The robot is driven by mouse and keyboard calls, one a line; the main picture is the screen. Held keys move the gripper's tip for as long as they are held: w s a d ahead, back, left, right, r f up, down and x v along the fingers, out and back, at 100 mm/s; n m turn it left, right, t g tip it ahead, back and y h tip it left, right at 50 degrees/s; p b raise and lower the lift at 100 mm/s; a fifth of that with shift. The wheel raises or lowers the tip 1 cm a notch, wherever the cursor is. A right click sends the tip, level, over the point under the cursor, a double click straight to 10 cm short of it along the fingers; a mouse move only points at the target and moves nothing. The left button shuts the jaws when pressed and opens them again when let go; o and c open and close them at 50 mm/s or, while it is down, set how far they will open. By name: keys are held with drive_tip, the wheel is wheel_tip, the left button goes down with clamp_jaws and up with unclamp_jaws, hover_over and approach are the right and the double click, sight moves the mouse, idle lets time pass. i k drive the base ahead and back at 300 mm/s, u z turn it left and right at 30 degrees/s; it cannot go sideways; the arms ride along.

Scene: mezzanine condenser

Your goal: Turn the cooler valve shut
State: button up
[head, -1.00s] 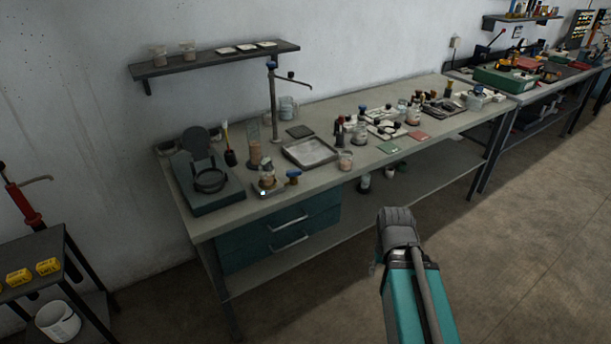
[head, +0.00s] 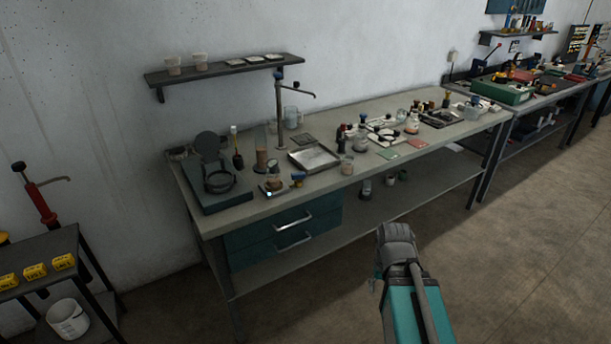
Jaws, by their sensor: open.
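I cannot tell for sure which part is the cooler valve. A small fitting with a blue handle (head: 298,178) sits at the bench's front edge, beside a small glass vessel on a lit scale (head: 271,191). My teal arm with its grey joint rises from the bottom, in front of the bench and apart from it. My gripper's fingers are not visible.
A dark stand (head: 42,258) with yellow boxes, a red pump (head: 43,203) and a white bucket (head: 68,318) is at left. A wall shelf (head: 225,68) hangs above the bench. A second bench stands at far right. The floor (head: 510,260) in front is clear.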

sight(298, 176)
drive_tip(key=u, duration=0.1)
drive_tip(key=i, duration=0.95)
drive_tip(key=z, duration=0.05)
